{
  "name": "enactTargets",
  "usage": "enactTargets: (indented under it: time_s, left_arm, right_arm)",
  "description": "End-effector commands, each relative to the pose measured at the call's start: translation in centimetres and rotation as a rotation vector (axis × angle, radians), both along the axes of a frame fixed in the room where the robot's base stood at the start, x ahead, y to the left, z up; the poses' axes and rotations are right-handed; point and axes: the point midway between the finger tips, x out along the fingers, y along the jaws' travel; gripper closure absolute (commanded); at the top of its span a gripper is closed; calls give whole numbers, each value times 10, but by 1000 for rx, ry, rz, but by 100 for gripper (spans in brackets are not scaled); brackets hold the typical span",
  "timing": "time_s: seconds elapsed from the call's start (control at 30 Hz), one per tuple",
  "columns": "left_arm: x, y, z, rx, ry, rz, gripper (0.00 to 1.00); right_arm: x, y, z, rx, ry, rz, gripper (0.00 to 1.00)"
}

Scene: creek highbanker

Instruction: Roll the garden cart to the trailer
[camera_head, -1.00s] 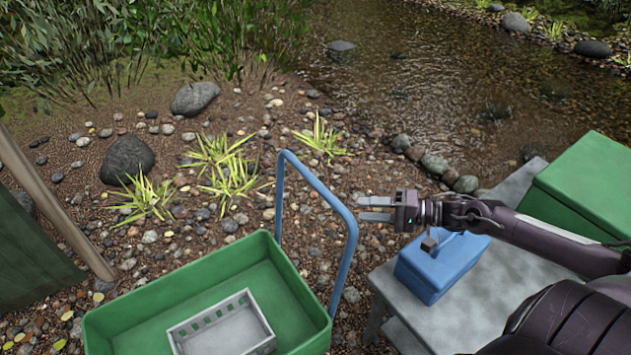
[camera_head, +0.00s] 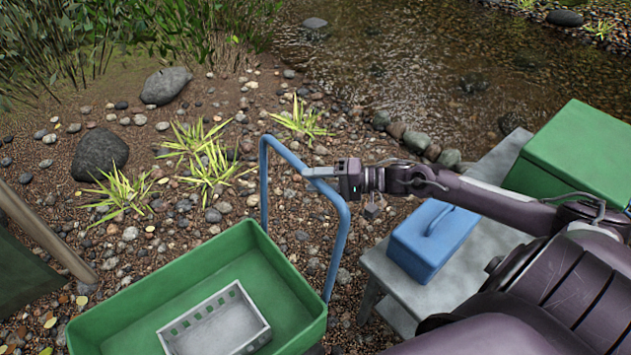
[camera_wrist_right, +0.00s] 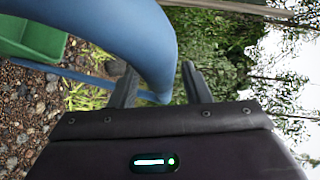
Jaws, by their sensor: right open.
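The garden cart is a green tub (camera_head: 285,280) at the lower middle of the head view. Its blue tube handle (camera_head: 338,250) rises at the far right side and fills the upper left of the wrist view (camera_wrist_right: 150,40). A grey slotted crate (camera_head: 215,325) sits in the tub. My right gripper (camera_head: 310,172) is open at the handle's upper right bend. In the wrist view its fingers (camera_wrist_right: 160,85) stand either side of the tube's line; whether they touch it I cannot tell. My left gripper is out of view. I cannot make out a trailer.
A grey bench (camera_head: 385,270) at the right holds a blue toolbox (camera_head: 432,240) and a green box (camera_head: 575,155). Boulders (camera_head: 100,155), grass tufts (camera_head: 205,155) and pebbles lie beyond the cart. The creek (camera_head: 420,60) runs behind. A wooden pole (camera_head: 45,235) leans at the left.

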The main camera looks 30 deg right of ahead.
Motion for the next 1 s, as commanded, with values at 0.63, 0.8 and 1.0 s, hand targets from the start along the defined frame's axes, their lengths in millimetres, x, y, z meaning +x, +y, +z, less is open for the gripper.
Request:
enactTargets:
  time_s: [0.63,0.8,1.0]
  left_arm:
    - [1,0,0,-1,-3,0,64]
    - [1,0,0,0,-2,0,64]
    - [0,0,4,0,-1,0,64]
  right_arm:
    - [2,2,-1,-2,1,0,99]
    - [1,2,-1,-2,1,0,100]
    - [1,7,1,0,2,1,100]
